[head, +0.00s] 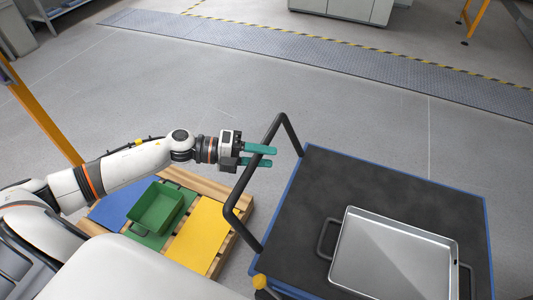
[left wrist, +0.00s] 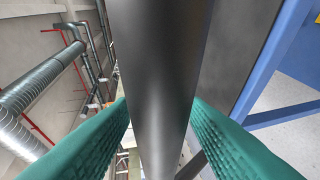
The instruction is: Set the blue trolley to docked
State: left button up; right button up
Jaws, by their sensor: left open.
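The blue trolley (head: 464,191) has a dark top and blue edges and stands at the lower right of the head view. Its black push handle (head: 249,172) rises on the trolley's left side. My left gripper (head: 268,156) is open at the handle, with its teal fingers on either side of the bar. In the left wrist view the dark handle bar (left wrist: 165,80) runs between the two teal fingers (left wrist: 162,135), with the blue trolley frame (left wrist: 275,58) at the right. My right gripper is not in view. The docking place cannot be made out.
A metal tray (head: 390,258) with dark handles lies on the trolley. A wooden pallet (head: 208,187) with a green bin (head: 155,207) and a yellow sheet (head: 203,236) sits left of the trolley. An orange post (head: 42,112) stands at the left. The floor beyond is clear.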

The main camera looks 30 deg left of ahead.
pick_arm(q)
jog(key=shift+w+d+f, duration=0.1)
jog(key=shift+w+d, duration=0.15)
jog(key=shift+d, duration=0.2)
grip_shut()
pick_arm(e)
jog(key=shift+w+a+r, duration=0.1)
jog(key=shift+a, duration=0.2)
pick_arm(q)
jog(key=shift+d, duration=0.1)
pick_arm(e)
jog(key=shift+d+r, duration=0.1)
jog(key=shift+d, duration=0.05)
